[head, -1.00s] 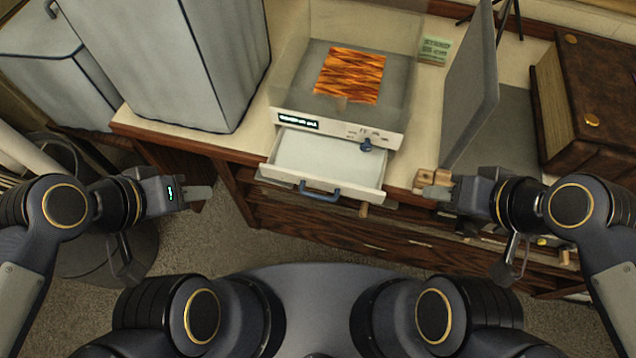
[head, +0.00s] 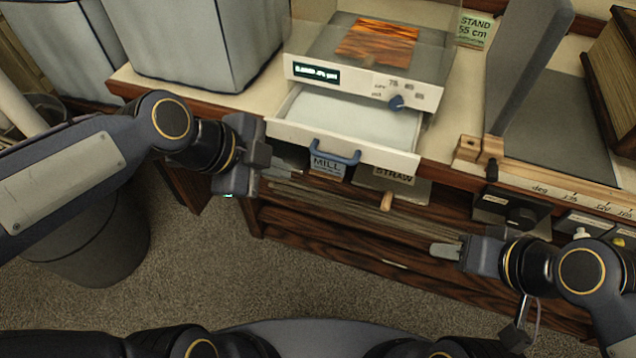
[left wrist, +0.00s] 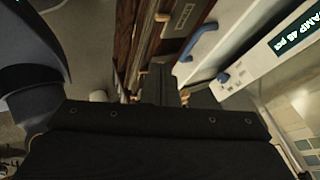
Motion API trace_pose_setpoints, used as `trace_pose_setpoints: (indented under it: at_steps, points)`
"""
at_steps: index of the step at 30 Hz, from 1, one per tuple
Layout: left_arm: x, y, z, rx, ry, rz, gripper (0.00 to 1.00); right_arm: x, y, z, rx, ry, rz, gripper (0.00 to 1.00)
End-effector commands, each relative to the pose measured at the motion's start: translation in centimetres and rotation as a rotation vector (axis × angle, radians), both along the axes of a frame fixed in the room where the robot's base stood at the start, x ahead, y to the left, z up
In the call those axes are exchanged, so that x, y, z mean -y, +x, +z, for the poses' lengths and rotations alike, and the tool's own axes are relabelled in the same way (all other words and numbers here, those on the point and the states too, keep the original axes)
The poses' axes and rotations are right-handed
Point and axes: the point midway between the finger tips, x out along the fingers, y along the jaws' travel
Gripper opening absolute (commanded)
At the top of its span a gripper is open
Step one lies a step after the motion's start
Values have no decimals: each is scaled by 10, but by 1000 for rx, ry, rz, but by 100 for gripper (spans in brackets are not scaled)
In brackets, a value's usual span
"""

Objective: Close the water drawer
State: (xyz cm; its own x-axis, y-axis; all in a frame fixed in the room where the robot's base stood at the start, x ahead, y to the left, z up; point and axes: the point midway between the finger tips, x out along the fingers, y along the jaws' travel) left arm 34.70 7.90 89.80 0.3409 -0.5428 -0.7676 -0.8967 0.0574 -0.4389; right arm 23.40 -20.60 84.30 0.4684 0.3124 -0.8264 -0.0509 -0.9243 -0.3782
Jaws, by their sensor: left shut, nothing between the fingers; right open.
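The water drawer (head: 350,125) is a white tray pulled out of the front of a white machine (head: 366,78) with a small display and a blue knob. A blue handle (head: 334,155) is on its front. The drawer also shows in the left wrist view (left wrist: 222,62), with its blue handle (left wrist: 203,42). My left gripper (head: 290,174) is shut and empty, just left of the handle and a little below it in the picture, apart from it as far as I can tell. My right gripper (head: 446,251) is open and empty in front of the wooden cabinet, lower right.
Below the drawer, labels reading MILL (head: 327,165) and STRAW (head: 394,175) show at the cabinet's shelves. A grey upright panel (head: 525,65) stands to the right of the machine. Grey boxes (head: 200,45) stand on the left. Floor space is clear in front.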

Motion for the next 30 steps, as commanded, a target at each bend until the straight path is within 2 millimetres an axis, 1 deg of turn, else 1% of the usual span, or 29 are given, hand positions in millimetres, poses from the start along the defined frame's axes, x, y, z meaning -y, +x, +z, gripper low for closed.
trace_pose_setpoints:
  at_steps: [5, 15, 17, 18, 22, 25, 30]
  points:
    - [11, 6, -16, -3, 1, -9, 0, 0, 0, -3, 1, 0, 0, 40]
    - [51, 29, -73, -2, 1, -13, 0, 0, 0, -21, 0, 0, 0, 40]
    - [57, 33, -82, -2, 1, -13, 0, 0, 0, -24, 0, 0, 0, 40]
    - [59, 42, -74, 3, -3, -8, 0, 0, 0, -21, 0, 0, 0, 40]
    - [64, 59, -70, 2, 0, -6, 0, 0, 0, -20, 0, 0, 0, 40]
    - [66, 66, -69, 1, 0, -6, 0, 0, 0, -20, 0, 0, 0, 40]
    - [67, 71, -67, 2, 1, -5, 0, 0, 0, -20, 0, 0, 0, 40]
